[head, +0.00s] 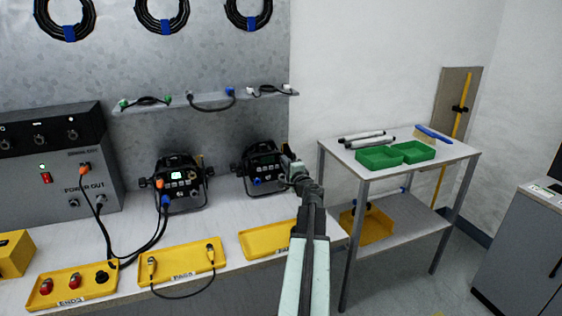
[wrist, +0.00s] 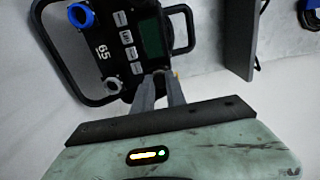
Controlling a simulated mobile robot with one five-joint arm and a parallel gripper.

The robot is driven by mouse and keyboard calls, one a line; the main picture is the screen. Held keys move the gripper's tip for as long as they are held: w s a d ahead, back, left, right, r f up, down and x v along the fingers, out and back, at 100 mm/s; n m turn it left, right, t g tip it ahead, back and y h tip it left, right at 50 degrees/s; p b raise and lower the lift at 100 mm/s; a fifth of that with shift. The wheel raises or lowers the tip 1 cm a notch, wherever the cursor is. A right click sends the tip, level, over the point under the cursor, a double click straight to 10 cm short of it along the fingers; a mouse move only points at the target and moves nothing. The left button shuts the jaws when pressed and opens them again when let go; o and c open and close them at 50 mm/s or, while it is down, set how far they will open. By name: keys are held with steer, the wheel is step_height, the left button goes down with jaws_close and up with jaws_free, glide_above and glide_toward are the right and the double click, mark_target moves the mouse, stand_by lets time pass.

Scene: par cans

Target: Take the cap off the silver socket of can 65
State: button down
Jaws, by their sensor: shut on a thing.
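Can 65 (head: 262,168) is the black par can at the right end of the bench. In the wrist view its panel (wrist: 127,52) carries the number 65, a blue socket (wrist: 82,16), a dark green display and a grey ring-shaped socket (wrist: 111,85). My gripper (wrist: 160,76) has its fingertips at the panel, beside the display. The tips are close together on a small cap (wrist: 158,72), mostly hidden between them. The silver socket behind it is not clear. In the head view my gripper (head: 291,170) is at the can's right side and covers part of it.
Another can (head: 180,178) with cables stands to the left, beside a grey power box (head: 50,165). Yellow trays (head: 182,262) line the bench front. A shelf (head: 205,102) with short cables hangs above. A side table (head: 400,150) with green bins (head: 380,158) stands right.

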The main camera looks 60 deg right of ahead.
steer(key=shift+v, duration=2.75)
